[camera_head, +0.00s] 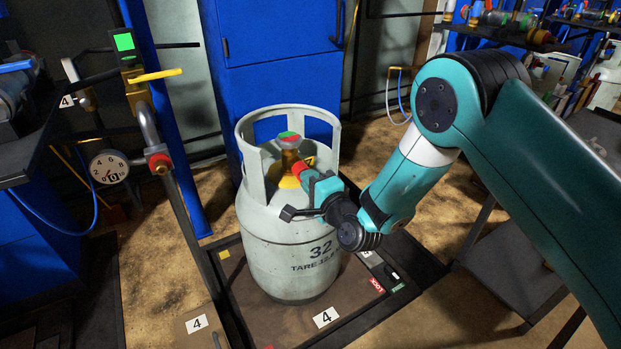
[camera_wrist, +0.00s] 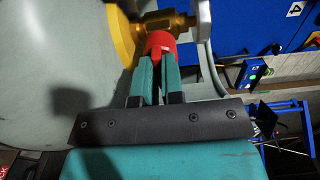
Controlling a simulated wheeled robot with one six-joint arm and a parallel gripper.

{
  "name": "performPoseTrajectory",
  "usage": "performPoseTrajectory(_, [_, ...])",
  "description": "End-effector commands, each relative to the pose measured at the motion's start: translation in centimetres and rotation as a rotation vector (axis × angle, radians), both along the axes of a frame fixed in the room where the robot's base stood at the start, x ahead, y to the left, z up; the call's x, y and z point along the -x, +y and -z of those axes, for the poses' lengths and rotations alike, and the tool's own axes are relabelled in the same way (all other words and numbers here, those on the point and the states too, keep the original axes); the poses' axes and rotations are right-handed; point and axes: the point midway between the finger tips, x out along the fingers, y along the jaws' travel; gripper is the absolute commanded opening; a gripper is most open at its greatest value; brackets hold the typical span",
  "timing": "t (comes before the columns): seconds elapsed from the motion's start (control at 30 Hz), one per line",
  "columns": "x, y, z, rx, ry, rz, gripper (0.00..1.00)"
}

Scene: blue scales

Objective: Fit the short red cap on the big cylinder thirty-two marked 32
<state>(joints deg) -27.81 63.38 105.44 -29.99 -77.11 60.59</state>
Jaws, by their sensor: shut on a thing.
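The big grey-white cylinder (camera_head: 280,245), marked 32, stands upright on the scale platform (camera_head: 235,265) in the head view. Its brass valve (camera_head: 290,158) stands inside the collar and has a red and green top. The short red cap (camera_head: 301,168) is at the valve's side outlet. My gripper (camera_head: 308,177) reaches in through the collar opening and is shut on the cap. In the wrist view my gripper (camera_wrist: 156,62) has both fingers on the red cap (camera_wrist: 160,43), which is against the brass valve (camera_wrist: 168,22). How far the cap is seated is hidden.
A round dial gauge (camera_head: 109,167) and a pipe with a red and brass fitting (camera_head: 159,162) stand left of the cylinder. A blue cabinet (camera_head: 275,75) is behind it. The collar (camera_head: 254,165) rises around the valve, close to my gripper. A dark table (camera_head: 515,240) stands to the right.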

Motion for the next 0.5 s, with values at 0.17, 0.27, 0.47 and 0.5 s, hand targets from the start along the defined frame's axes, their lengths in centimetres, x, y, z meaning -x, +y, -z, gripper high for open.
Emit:
performPoseTrajectory(0.17, [0.0,0.01,-0.08,-0.003,-0.001,0.0,0.0])
performPoseTrajectory(0.27, [-0.01,0.03,-0.06,-0.003,-0.001,0.0,0.0])
performPoseTrajectory(0.47, [-0.02,0.01,-0.15,-0.015,0.008,0.0,0.0])
performPoseTrajectory(0.5, [-0.04,0.0,-0.2,-0.028,0.017,0.0,0.0])
